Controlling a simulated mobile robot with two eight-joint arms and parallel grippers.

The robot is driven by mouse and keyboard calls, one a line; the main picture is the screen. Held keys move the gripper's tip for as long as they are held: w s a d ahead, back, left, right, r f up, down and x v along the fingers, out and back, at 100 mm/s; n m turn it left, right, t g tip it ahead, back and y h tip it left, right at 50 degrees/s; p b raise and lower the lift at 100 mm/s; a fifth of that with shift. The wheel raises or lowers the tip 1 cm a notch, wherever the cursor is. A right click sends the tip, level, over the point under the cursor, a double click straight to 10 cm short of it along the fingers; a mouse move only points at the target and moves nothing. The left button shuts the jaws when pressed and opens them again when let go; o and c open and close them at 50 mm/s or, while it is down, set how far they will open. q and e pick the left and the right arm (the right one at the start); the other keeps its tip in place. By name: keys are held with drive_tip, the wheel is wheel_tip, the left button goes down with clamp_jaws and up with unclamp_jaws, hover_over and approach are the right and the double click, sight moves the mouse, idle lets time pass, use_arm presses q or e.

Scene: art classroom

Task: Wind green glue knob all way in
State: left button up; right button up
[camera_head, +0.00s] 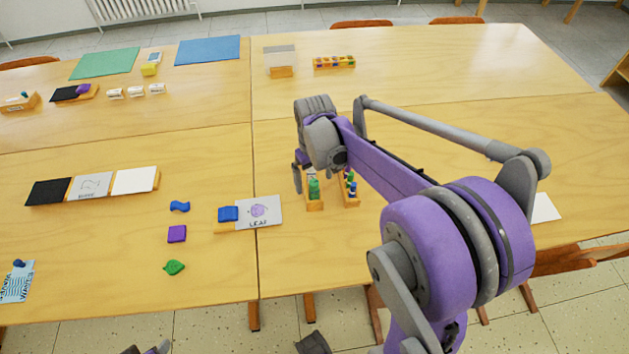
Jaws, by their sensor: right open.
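A green glue stick (314,187) stands in a small wooden holder (315,206) near the front middle of the table. My right gripper (305,177) is open just above and behind it. One finger shows on the left of the glue stick; the other finger is mostly hidden. I cannot tell whether the gripper touches the glue, and the knob is too small to make out. A small purple and grey part at the bottom edge (150,348) may be my left gripper; its jaws cannot be made out.
A second wooden holder (351,202) with blue and green items stands close on the right. On the left are a leaf card (260,212), a blue block (228,214), a purple square (177,234) and a green leaf (174,267).

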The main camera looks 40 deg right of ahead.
drive_tip(key=m, duration=1.1)
drive_tip(key=shift+m, duration=0.3)
drive_tip(key=c, duration=1.4)
drive_tip(key=shift+c, duration=0.2)
